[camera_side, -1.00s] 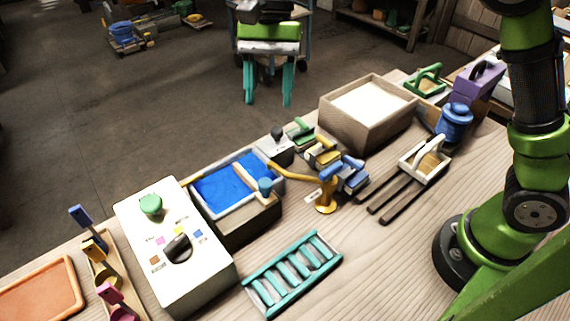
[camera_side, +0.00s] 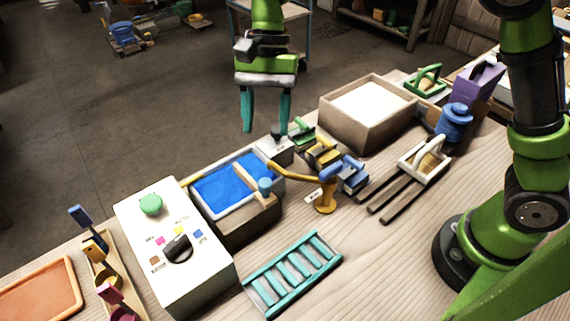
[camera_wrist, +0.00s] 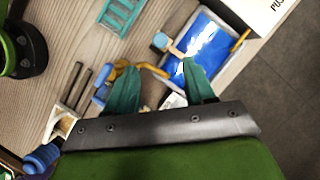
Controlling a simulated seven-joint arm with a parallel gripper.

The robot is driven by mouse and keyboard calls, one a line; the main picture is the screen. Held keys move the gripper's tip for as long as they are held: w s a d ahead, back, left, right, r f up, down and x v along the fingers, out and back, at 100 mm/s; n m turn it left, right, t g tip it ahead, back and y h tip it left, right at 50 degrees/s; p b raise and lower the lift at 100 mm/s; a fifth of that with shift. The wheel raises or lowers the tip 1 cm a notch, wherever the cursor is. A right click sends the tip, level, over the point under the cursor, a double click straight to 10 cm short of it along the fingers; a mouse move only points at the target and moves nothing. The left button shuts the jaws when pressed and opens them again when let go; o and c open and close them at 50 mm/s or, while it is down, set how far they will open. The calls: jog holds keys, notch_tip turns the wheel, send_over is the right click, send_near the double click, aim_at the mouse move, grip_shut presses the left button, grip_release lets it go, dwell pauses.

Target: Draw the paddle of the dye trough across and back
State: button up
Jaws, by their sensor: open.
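The dye trough (camera_side: 217,220) is a wooden, pale-rimmed box holding bright blue dye, left of centre in the side view. It also shows in the wrist view (camera_wrist: 235,27). The paddle's blue knob (camera_side: 265,186) stands at the trough's right-hand side, with a pale wooden bar beside it. The knob also shows in the wrist view (camera_wrist: 160,40). My gripper (camera_side: 266,131) has its teal fingers spread and empty, above and apart from the trough and paddle. In the wrist view the fingers (camera_wrist: 159,68) point towards the knob, which lies beyond their tips.
A yellow swing-arm stand (camera_side: 325,196) reaches towards the knob. A white control box (camera_side: 185,270) with a green button adjoins the trough on the left. A teal rack (camera_side: 292,272) lies in front. Colored-handled tools (camera_side: 325,155) and a wooden box (camera_side: 345,125) stand to the right.

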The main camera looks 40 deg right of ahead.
aim_at(265, 182)
jog(key=x, duration=1.1)
grip_shut()
